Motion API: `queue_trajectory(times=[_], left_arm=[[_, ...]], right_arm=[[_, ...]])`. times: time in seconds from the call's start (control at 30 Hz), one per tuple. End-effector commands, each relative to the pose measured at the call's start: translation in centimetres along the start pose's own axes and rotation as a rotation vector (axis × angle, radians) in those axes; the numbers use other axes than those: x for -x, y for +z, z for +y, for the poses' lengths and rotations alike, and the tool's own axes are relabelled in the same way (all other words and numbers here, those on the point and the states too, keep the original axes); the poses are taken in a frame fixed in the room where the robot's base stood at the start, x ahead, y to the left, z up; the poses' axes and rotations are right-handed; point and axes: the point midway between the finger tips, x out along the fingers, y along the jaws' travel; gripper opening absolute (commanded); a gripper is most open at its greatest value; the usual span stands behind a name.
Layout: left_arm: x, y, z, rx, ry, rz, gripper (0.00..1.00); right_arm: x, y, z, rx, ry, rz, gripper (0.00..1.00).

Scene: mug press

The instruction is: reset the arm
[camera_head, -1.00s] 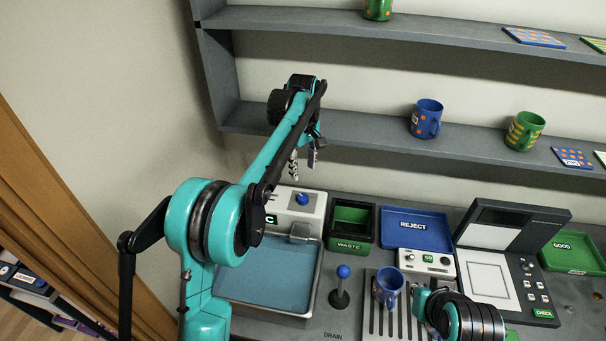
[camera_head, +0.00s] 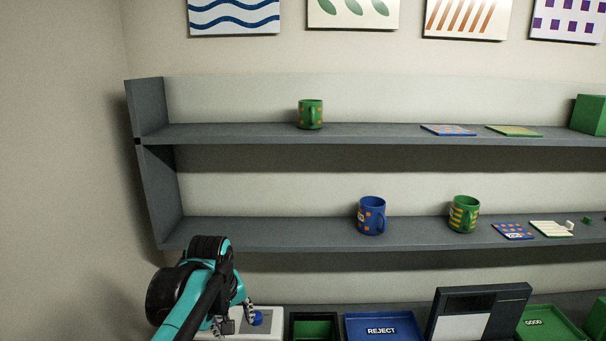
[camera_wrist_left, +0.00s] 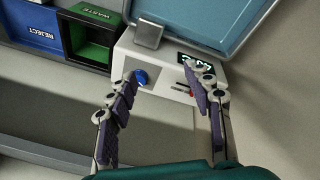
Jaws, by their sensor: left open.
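My left gripper (camera_head: 234,322) is at the lower left of the head view, in front of the wall below the lower shelf. In the left wrist view its two fingers (camera_wrist_left: 163,105) are spread apart with nothing between them. Beyond the fingers is a white box (camera_wrist_left: 160,78) with a blue knob (camera_wrist_left: 141,76) and a small dark display. In the head view the blue knob (camera_head: 257,318) shows just right of the gripper. My right gripper is outside both current views.
A blue REJECT tray (camera_head: 383,328) and green WASTE bin (camera_head: 314,329) stand right of the white box. Mugs, including a blue one (camera_head: 371,215), stand on the shelves (camera_head: 280,232). Left of the shelves is bare wall.

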Motion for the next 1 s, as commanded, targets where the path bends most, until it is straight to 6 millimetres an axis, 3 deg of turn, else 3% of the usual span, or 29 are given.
queue_trajectory(times=[0.03,0.17,0.3,0.5,0.67,1.0], left_arm=[[-0.9,2.1,-1.6,-0.048,0.016,0.027,0.51],[-2.3,6.3,-5.0,-0.186,0.052,0.106,0.51],[-5.0,11.0,-8.4,-0.332,0.077,0.196,0.51],[-8.8,15.8,-11.9,-0.49,0.087,0.297,0.51],[-10.3,17.3,-13.0,-0.546,0.087,0.334,0.51],[-10.4,17.4,-13.1,-0.552,0.087,0.338,0.51]], right_arm=[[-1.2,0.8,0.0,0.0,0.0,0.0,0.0],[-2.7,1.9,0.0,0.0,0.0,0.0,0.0],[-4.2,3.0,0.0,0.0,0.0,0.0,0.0],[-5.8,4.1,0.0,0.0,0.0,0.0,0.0],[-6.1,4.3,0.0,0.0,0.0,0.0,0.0],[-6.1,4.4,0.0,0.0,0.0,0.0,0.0]])
